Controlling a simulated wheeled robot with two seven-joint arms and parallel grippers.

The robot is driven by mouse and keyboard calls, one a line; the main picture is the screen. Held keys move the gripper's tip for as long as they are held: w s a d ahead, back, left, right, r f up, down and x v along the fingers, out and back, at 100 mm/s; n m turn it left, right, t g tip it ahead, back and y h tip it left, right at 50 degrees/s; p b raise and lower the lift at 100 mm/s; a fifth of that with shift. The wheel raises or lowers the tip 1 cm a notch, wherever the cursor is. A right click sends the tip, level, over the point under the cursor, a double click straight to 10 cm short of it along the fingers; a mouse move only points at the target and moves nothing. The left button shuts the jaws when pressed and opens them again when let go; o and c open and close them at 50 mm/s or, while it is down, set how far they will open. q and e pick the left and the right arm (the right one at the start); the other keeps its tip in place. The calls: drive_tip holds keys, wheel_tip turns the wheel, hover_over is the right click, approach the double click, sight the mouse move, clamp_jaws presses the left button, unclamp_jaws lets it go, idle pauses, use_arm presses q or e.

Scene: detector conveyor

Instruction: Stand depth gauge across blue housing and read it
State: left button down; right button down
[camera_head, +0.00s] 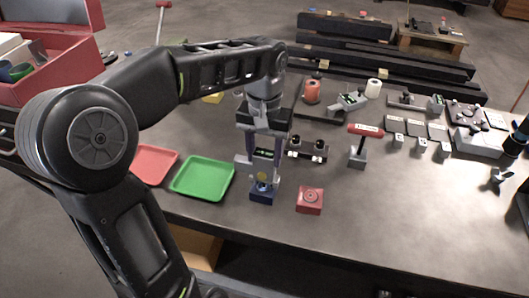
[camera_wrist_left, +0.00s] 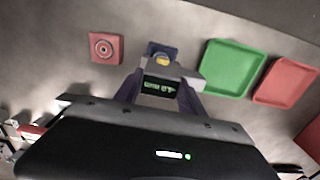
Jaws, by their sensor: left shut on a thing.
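My left gripper (camera_head: 263,157) is shut on the depth gauge (camera_head: 262,175), a grey crosspiece gauge with a lit digital display. The display also shows between the fingers in the left wrist view (camera_wrist_left: 160,87). The small blue housing (camera_head: 262,198) is directly below the gauge on the table and also shows in the left wrist view (camera_wrist_left: 156,46). A round yellow part (camera_wrist_left: 162,60) shows at the gauge's lower end, over the housing. I cannot tell whether the gauge's base touches the housing's rim. The display digits are too small to read.
A red block with a round recess (camera_head: 310,203) sits right of the housing. A green tray (camera_head: 203,177) and a red tray (camera_head: 154,163) lie left. A red-handled tool (camera_head: 365,130) stands right. A dark part at the right edge (camera_head: 516,143) may be my right arm.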

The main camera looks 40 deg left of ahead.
use_arm(q)
drive_tip(key=shift+f+b, duration=0.35)
drive_tip(key=shift+f, duration=0.2)
drive_tip(key=c, duration=0.7)
unclamp_jaws()
drive_tip(key=shift+r, duration=0.15)
drive_tip(key=shift+r+p, duration=0.6)
drive_tip(key=shift+r, duration=0.1)
wheel_tip(320, 180, up, 6)
drive_tip(key=shift+r+p, duration=0.1)
drive_tip(key=shift+p, duration=0.7)
drive_tip(key=shift+r+p, duration=0.5)
drive_tip(key=shift+p, duration=0.05)
drive_tip(key=shift+f, duration=0.1)
